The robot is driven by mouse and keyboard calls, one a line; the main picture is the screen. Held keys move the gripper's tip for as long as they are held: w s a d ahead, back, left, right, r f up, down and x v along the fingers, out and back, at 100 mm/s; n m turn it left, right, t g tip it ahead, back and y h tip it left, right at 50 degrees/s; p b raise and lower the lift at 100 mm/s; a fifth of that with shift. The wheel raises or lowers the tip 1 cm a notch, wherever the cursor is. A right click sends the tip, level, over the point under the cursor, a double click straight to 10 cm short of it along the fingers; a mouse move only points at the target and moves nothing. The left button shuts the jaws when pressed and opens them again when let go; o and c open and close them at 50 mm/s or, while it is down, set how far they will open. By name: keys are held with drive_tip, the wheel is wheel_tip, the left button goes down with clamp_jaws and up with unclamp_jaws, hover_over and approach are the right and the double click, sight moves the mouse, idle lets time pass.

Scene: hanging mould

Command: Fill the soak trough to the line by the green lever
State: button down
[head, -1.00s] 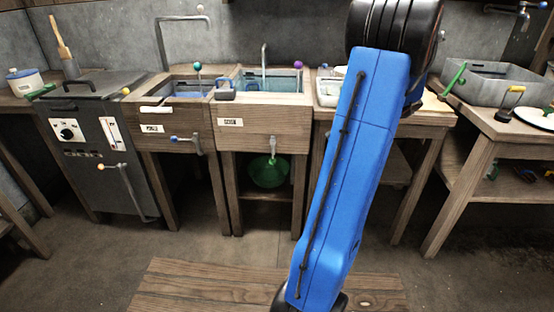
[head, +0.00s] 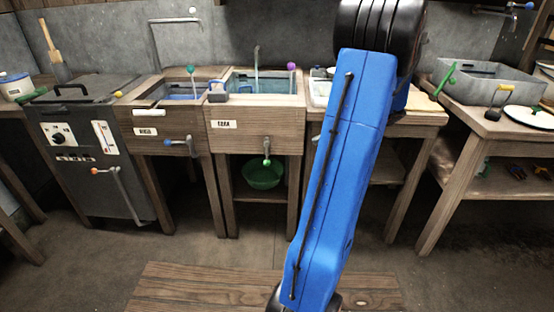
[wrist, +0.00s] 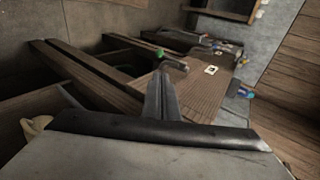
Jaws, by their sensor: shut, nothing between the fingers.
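Two wooden troughs stand side by side in the head view, their label words too blurred to read surely. The left trough (head: 160,118) has a green-knobbed lever (head: 191,70) at its back and a blue-knobbed tap (head: 180,143) in front. The right trough (head: 280,124) holds bluish water (head: 275,86), with a purple-knobbed lever (head: 291,67) behind and a green-knobbed tap (head: 267,152) in front. My gripper (wrist: 161,76) is shut and empty in the wrist view, its tips appearing close to the green-knobbed tap (wrist: 174,65); contact is unclear.
A dark metal cabinet (head: 85,165) with an orange-knobbed lever stands left. A green bowl (head: 263,175) sits below the right trough. A grey basin (head: 492,82) with a green handle (head: 444,80) is on the right table.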

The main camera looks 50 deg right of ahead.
drive_tip(key=x, duration=1.9)
drive_tip(key=shift+f, duration=0.25)
drive_tip(key=shift+w+a, duration=0.1)
drive_tip(key=shift+w, duration=0.05)
